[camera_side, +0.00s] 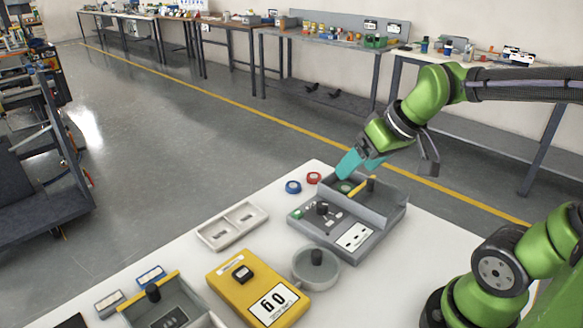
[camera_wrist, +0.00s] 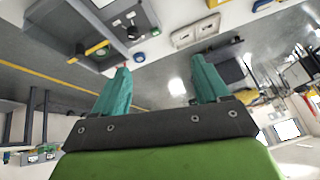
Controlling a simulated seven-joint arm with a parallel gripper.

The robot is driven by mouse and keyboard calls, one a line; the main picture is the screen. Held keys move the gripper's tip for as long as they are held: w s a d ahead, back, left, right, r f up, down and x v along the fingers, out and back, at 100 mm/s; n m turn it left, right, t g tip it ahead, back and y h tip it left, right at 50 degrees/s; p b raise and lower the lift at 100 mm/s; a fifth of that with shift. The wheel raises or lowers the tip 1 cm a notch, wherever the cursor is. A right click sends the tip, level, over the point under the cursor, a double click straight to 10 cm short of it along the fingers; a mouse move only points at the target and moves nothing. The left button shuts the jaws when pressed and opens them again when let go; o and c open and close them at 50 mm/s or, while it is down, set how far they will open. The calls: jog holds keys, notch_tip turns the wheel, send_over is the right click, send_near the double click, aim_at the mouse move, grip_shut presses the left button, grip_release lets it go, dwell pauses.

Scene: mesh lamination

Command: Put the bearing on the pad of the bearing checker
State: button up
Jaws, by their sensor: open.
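My gripper (camera_side: 358,166) is open above the back left part of a grey instrument (camera_side: 338,225), its teal fingers pointing down. In the wrist view the two fingers (camera_wrist: 160,65) are wide apart with nothing between them. The instrument has a recessed bay with a small green round spot (camera_side: 345,187), a yellow bar (camera_side: 362,187) and a dark knob (camera_side: 371,183). A blue ring (camera_side: 293,187) and a red ring (camera_side: 314,178) lie on the white table beside its left back corner. I cannot tell which thing is the bearing or which part is the checker's pad.
A pale two-compartment tray (camera_side: 213,235) lies left of the instrument. A yellow meter (camera_side: 235,286) and a round grey dish (camera_side: 316,275) stand in front. Another grey box (camera_side: 196,303) with a yellow bar is at the front left. Bare table (camera_side: 420,235) shows at right.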

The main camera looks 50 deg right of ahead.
jog(key=shift+m+t+y, duration=0.4)
jog(key=shift+m+y, duration=0.3)
jog(key=shift+m, duration=0.1)
jog(key=s+a, duration=0.2)
jog(key=s, duration=0.1)
jog(key=s+a, duration=0.1)
jog(key=a, duration=0.1)
jog(key=shift+s+r, duration=0.2)
jog(key=shift+r, duration=0.2)
